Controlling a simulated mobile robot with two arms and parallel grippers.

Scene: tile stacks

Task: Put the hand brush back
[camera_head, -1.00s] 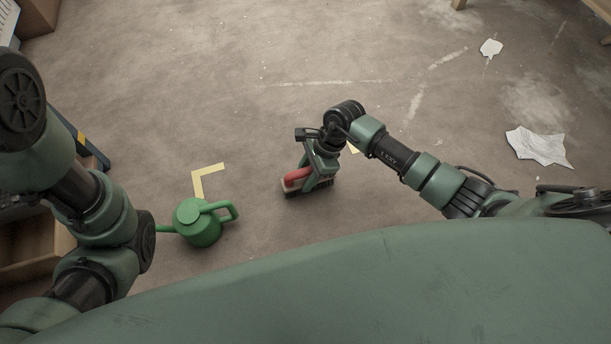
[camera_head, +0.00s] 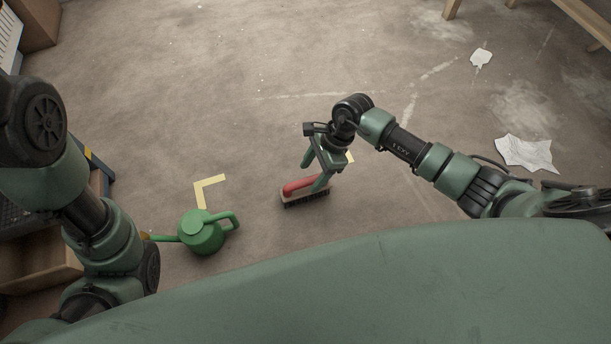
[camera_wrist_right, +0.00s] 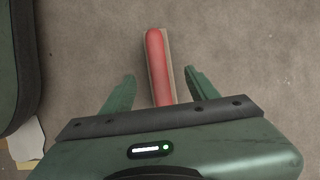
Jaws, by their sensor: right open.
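The hand brush (camera_head: 291,198) has a red handle, a pale wooden block and dark bristles. It rests on the floor, bristles down, right of the green watering can. It also shows in the right wrist view (camera_wrist_right: 156,55), handle uppermost. My right gripper (camera_head: 311,179) is open just above the brush. In the right wrist view its two fingers (camera_wrist_right: 160,88) stand one on each side of the red handle, with gaps to it. The brush's near end is hidden behind the gripper body. My left arm comes in at the left, but its gripper is not visible.
A green watering can (camera_head: 203,236) stands left of the brush. A yellow corner mark (camera_head: 200,190) lies behind the can; another yellow mark (camera_head: 350,157) shows partly behind my right gripper. Crumpled paper (camera_head: 525,152) lies at the right.

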